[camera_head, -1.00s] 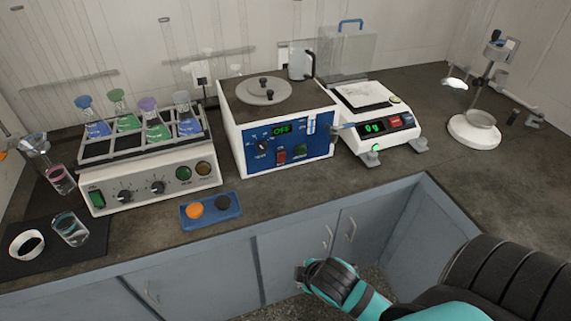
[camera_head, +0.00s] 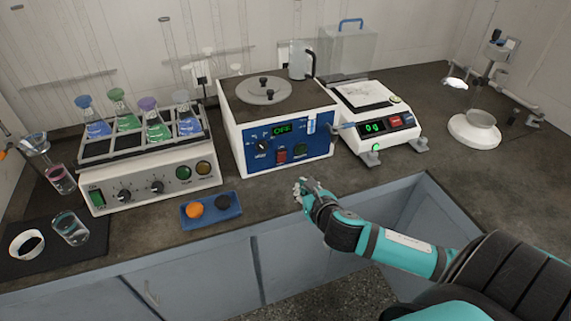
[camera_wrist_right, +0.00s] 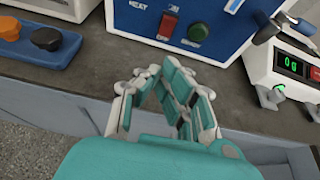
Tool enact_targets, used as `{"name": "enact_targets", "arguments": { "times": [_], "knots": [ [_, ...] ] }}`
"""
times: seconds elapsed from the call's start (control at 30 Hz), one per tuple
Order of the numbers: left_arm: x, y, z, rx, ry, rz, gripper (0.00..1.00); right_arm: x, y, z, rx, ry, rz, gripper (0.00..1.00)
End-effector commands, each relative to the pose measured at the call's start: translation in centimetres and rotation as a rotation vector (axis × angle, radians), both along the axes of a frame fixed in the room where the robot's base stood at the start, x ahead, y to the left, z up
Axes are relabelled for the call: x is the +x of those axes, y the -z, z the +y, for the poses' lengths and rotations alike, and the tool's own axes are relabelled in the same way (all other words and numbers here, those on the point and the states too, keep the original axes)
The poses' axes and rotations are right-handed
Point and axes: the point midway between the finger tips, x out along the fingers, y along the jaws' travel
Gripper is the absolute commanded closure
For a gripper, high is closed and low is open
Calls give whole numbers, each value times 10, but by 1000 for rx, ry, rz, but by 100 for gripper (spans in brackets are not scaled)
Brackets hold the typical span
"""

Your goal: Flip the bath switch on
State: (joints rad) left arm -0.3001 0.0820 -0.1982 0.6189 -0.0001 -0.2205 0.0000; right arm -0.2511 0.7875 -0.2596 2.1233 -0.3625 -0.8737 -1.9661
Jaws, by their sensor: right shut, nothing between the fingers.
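The bath (camera_head: 285,125) is a white box with a blue front panel and a round lid on top. Its green display (camera_head: 282,129) reads OFF. A red switch (camera_head: 281,155) sits low on the panel, and it also shows in the right wrist view (camera_wrist_right: 167,27) beside a green round button. My right gripper (camera_head: 303,186) is shut and empty, in front of the bath and below its panel, at the counter's front edge. In the right wrist view its fingers (camera_wrist_right: 172,72) point toward the panel, apart from the switch. My left gripper is not in view.
A shaker (camera_head: 150,180) with several colored flasks stands left of the bath. A blue tray (camera_head: 228,214) with an orange and a black knob lies in front. A balance (camera_head: 385,135) reading 0 g stands on the right. Bare counter lies before the bath.

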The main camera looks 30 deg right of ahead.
Motion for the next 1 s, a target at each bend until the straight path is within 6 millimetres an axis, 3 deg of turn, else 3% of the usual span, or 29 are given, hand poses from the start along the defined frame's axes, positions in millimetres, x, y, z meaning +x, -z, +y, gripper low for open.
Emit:
{"name": "enact_targets", "arguments": {
  "times": [0.37, 0.83, 1.0],
  "knots": [
    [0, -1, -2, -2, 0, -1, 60, 10, 5, -3, 5, 6, 0, 100],
    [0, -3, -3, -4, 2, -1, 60, 92, 42, -22, 8, 6, 0, 100],
    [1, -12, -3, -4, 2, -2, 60, 114, 30, -27, 6, 5, 0, 100]
  ]
}}
